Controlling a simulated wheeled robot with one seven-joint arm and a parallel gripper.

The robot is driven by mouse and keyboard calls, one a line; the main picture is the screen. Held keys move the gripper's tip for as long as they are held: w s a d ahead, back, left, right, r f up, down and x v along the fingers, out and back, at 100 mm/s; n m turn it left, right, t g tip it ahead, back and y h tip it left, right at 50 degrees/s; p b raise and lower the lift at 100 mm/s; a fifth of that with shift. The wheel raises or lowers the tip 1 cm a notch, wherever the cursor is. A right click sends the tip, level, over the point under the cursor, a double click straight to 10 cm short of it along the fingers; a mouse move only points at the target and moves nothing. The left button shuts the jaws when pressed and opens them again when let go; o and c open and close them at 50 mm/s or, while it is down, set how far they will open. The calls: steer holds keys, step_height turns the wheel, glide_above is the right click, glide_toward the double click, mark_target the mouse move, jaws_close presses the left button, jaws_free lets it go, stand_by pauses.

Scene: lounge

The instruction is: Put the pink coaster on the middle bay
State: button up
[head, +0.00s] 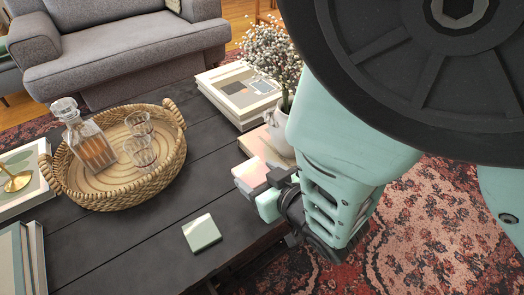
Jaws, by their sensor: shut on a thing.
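The pink coaster (250,172) is at the right edge of the dark coffee table (190,172), beside the plant pot. My gripper (262,184) is shut on it, and my wrist and arm come in from the right. The fingertips are small and partly hidden by the gripper body, so the exact hold is hard to see. I cannot tell whether the coaster touches the table. No middle bay can be made out in this view.
A pale green coaster (201,233) lies on the table's front part. A round wicker tray (72,190) holds a decanter and glasses. Books (240,97) and a potted flowering plant (278,122) stand at the back right. A grey sofa (130,42) is behind. The table's middle is clear.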

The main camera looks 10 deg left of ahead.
steer(key=shift+g, duration=0.3)
steer(key=f+b, duration=0.2)
steer(key=f, duration=0.1)
steer(key=s+f+b, duration=0.1)
steer(key=f+b, duration=0.4)
steer(key=f, duration=0.1)
steer(key=shift+s+a+f, duration=0.2)
steer(key=shift+s+a, duration=0.05)
steer(key=shift+a, duration=0.15)
steer(key=shift+f+b, duration=0.2)
steer(key=shift+b, duration=0.1)
steer(key=shift+w, duration=0.1)
steer(key=shift+f, duration=0.2)
steer(key=o, duration=1.1)
steer(key=p+v, duration=0.3)
steer(key=v, duration=0.5)
steer(key=shift+d+f+p, duration=0.1)
steer(key=shift+d+p, duration=0.05)
steer(key=shift+p, duration=0.25)
steer(key=p+v, duration=0.3)
steer(key=p, duration=0.1)
steer(key=p+v, duration=0.3)
steer(key=p, duration=0.1)
steer(key=p+v, duration=0.3)
steer(key=p, duration=0.1)
steer(key=shift+d+f+p, duration=0.25)
steer(key=shift+f+p, duration=0.05)
steer(key=shift+p, duration=0.05)
